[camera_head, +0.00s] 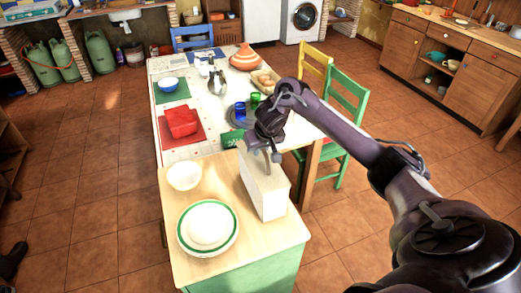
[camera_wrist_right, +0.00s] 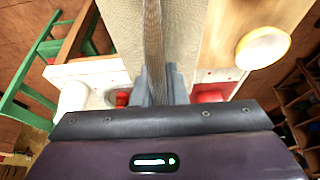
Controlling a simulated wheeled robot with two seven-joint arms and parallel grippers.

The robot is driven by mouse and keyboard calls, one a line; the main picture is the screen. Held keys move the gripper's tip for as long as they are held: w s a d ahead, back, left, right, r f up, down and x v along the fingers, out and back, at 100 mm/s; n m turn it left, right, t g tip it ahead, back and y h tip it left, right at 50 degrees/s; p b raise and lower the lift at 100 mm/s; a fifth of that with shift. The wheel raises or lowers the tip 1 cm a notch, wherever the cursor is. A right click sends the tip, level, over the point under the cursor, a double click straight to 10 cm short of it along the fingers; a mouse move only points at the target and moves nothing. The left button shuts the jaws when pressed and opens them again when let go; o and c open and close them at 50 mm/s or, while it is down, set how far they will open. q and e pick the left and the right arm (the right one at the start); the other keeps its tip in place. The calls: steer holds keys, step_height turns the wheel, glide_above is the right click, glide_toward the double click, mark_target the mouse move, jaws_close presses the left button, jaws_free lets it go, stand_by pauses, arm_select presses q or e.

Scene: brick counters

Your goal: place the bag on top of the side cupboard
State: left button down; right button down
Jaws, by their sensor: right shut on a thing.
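The bag (camera_head: 264,190) is a pale, upright, box-shaped bag over the right back part of a low cupboard's light wooden top (camera_head: 265,250); the cupboard has a green front. I cannot tell whether the bag's base touches the top. My right gripper (camera_head: 271,153) is above the bag, shut on its handle. In the right wrist view the handle (camera_wrist_right: 152,35) runs up from between the fingers (camera_wrist_right: 161,85), with the pale bag (camera_wrist_right: 195,35) behind it. The fingertips are partly hidden. My left gripper is not in view.
A white bowl (camera_head: 184,176) and a green-rimmed plate (camera_head: 186,241) with a white bowl on it stand on the cupboard top, left of the bag. Behind is a laid table (camera_head: 190,67) with a red dish (camera_head: 182,122). A green chair (camera_head: 345,95) stands right of it.

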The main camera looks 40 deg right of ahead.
steer(key=c, duration=1.8)
jaws_free()
steer(key=o, duration=0.3)
steer(key=shift+o, duration=0.2)
steer(key=shift+r, duration=0.3)
steer(key=p+v, duration=0.6)
steer(key=v, duration=0.5)
steer(key=shift+s+a+r, duration=0.15)
steer(key=shift+s+r, duration=0.1)
steer(key=shift+s, duration=0.1)
